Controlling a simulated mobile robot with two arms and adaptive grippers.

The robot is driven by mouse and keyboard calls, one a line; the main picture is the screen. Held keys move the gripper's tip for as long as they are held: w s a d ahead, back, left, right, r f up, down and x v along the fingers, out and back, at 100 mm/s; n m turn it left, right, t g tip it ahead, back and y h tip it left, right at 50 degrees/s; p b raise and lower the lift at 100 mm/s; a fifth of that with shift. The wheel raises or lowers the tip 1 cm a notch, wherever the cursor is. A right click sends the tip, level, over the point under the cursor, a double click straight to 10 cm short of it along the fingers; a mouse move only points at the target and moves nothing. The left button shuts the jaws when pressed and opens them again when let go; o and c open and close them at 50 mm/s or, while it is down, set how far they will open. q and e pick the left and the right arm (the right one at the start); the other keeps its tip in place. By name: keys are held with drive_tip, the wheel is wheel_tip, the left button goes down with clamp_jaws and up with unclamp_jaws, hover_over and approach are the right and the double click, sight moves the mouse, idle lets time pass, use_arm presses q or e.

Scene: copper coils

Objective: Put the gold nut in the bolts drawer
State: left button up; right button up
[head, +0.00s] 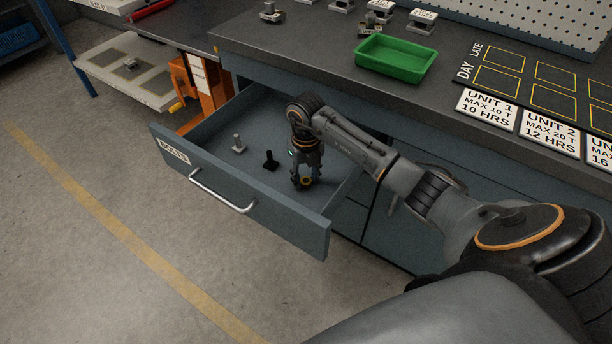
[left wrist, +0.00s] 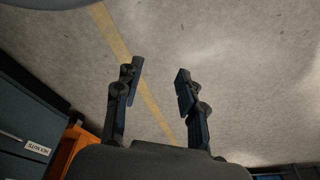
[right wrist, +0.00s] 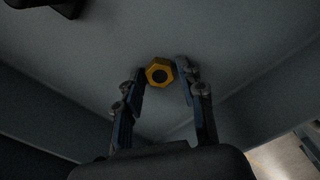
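The gold nut (head: 306,182) lies on the floor of the open bolts drawer (head: 255,215), near its right front corner. In the right wrist view the nut (right wrist: 160,72) shows at the fingertips, with a small gap to each finger. My right gripper (head: 304,179) points down inside the drawer over the nut, its fingers open; it also shows in the right wrist view (right wrist: 161,78). Whether the nut touches the drawer floor all round is hard to see. My left gripper (left wrist: 158,80) is open and empty above the concrete floor.
A grey bolt (head: 238,144) and a black bolt (head: 270,161) stand in the drawer, left of my right gripper. The drawer walls are close by. A green tray (head: 396,59) and several metal parts are on the worktop above. An orange stand (head: 196,90) is behind the drawer.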

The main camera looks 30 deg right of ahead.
sight(306, 181)
idle(0.3)
drive_tip(key=shift+r, duration=0.25)
use_arm(q)
drive_tip(key=s+f+p, duration=0.1)
drive_tip(key=s+f, duration=0.2)
drive_tip(key=f, duration=0.2)
drive_tip(key=shift+a+f+p, duration=0.2)
drive_tip(key=shift+a+p, duration=0.05)
drive_tip(key=shift+p, duration=0.15)
use_arm(e)
wheel_tip(306, 181, up, 12)
drive_tip(key=shift+f, duration=0.15)
